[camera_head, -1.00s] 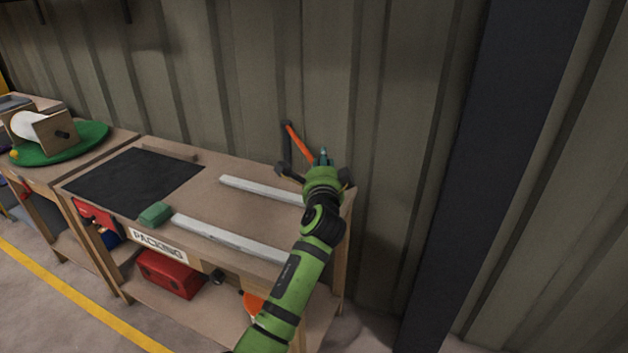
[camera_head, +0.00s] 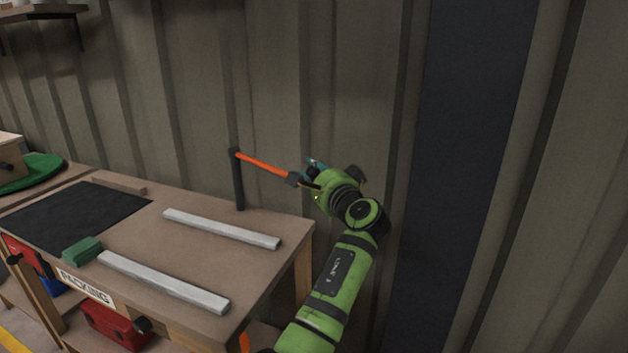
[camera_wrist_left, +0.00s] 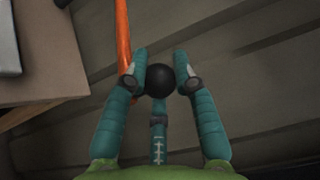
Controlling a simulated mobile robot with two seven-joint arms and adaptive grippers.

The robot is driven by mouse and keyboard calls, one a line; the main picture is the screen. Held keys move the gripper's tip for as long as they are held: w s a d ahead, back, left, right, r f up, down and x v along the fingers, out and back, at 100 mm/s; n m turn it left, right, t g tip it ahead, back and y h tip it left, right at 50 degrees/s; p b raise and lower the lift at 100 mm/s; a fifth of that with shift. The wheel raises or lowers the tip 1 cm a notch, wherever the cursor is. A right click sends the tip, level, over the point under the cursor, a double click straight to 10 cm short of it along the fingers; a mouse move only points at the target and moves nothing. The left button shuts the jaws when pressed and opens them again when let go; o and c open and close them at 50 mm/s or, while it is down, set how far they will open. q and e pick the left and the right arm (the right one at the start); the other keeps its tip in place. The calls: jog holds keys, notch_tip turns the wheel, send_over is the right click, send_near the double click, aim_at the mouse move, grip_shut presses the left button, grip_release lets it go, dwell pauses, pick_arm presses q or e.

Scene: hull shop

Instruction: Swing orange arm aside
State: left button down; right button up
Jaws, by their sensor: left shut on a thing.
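The orange arm (camera_head: 263,164) runs from the top of a dark upright post (camera_head: 238,182) at the back of the bench, sloping toward the right. Its right end has a dark knob, held by my left gripper (camera_head: 308,180). In the left wrist view the orange arm (camera_wrist_left: 123,40) comes down from the top, and the round black knob (camera_wrist_left: 159,80) sits between the teal fingers of my left gripper (camera_wrist_left: 160,72). The fingers are closed around the knob. The gripper is beyond the right end of the bench. My right gripper does not show.
The wooden bench (camera_head: 262,262) carries two pale bars (camera_head: 222,229), a green block (camera_head: 82,251) and a black mat (camera_head: 75,215). A red box (camera_head: 112,326) is below. The ribbed wall (camera_head: 200,100) is close behind. A dark column (camera_head: 455,180) stands at right.

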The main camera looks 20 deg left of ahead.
pick_arm(q)
jog(key=shift+w+d+f, duration=0.1)
jog(key=shift+w+d, duration=0.05)
jog(key=shift+w, duration=0.2)
jog(key=c, duration=1)
grip_release()
notch_tip(320, 180, up, 10)
